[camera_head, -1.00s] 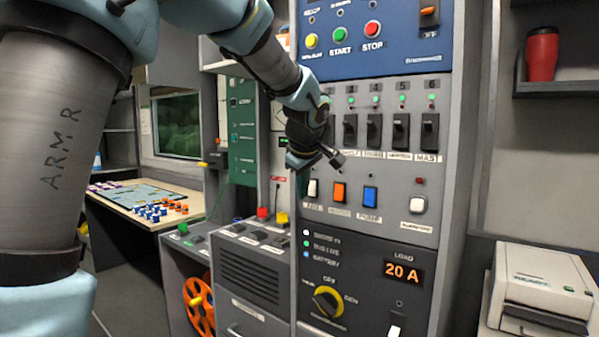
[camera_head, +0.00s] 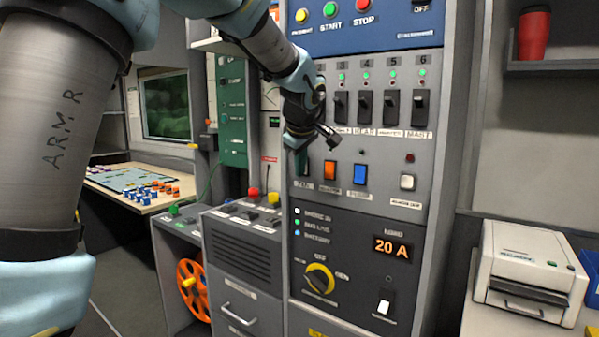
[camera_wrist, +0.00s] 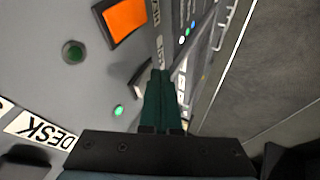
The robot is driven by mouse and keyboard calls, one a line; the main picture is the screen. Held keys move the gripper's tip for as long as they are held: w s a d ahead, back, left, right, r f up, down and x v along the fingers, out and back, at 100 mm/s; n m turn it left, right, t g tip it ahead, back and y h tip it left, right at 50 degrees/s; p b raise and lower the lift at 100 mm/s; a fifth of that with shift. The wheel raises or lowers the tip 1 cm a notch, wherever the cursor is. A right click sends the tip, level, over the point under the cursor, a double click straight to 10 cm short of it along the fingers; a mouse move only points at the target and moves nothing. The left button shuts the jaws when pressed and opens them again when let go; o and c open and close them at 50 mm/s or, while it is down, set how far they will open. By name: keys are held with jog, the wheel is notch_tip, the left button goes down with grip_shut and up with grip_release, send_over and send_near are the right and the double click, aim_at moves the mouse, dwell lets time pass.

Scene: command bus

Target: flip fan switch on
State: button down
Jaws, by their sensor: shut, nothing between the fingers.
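The fan switch (camera_wrist: 141,79) is a small pale rocker on the grey panel, seen edge-on in the wrist view just left of my fingertips. In the head view it is mostly hidden behind my gripper (camera_head: 301,163). My gripper (camera_wrist: 159,74) is shut and empty, with its dark green fingers pointing at the panel beside the switch. I cannot tell whether they touch it. The orange rocker (camera_head: 330,171) is just right of my gripper in the head view; it also shows in the wrist view (camera_wrist: 125,18).
Several black breaker switches (camera_head: 391,106) stand above the row. Below are a yellow rotary knob (camera_head: 319,279) and a 20 A display (camera_head: 392,248). A grey cabinet (camera_head: 243,262) stands lower left.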

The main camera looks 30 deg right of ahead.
jog(key=shift+r, duration=0.15)
jog(key=shift+r+p, duration=0.35)
jog(key=shift+r, duration=0.45)
